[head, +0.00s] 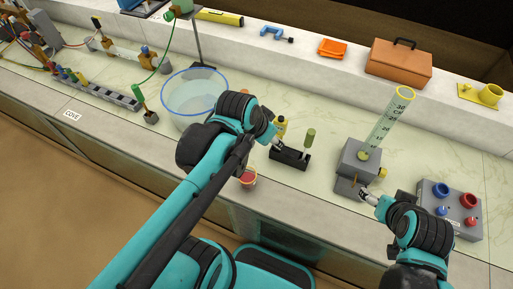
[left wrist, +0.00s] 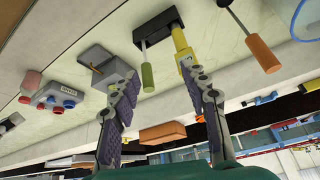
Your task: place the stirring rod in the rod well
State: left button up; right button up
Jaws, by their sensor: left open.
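A black block (head: 290,159), which may be the rod well, stands on the pale bench with a green-handled tool (head: 310,139) upright in it. A yellow handle (head: 282,126) shows just behind my left gripper (head: 279,146). In the left wrist view, the black block (left wrist: 158,24), green handle (left wrist: 147,76) and yellow handle (left wrist: 182,42) lie beyond the fingertips of my left gripper (left wrist: 160,82). The left fingers are apart and empty. I cannot tell which tool is the stirring rod. My right gripper (head: 367,195) is by a grey block (head: 358,159).
A large glass bowl (head: 190,95) stands left of my left gripper. A small red-filled cup (head: 248,179) stands near the front edge. A knob box (head: 452,207) is at right. Bench behind the black block is mostly clear.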

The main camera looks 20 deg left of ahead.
pick_arm(q)
jog(key=s+a+n, duration=0.1)
jog(key=s+f+n+t+y, duration=0.1)
jog(key=s, duration=0.1)
jog(key=s+a+n, duration=0.1)
jog(key=s, duration=0.1)
jog(key=shift+a+f+n+t, duration=0.3)
jog(key=shift+f+n, duration=0.1)
jog(key=shift+w, duration=0.1)
notch_tip(320, 180, down, 2)
jog(key=shift+f+b, duration=0.2)
jog(key=shift+b, duration=1)
dwell(0.6)
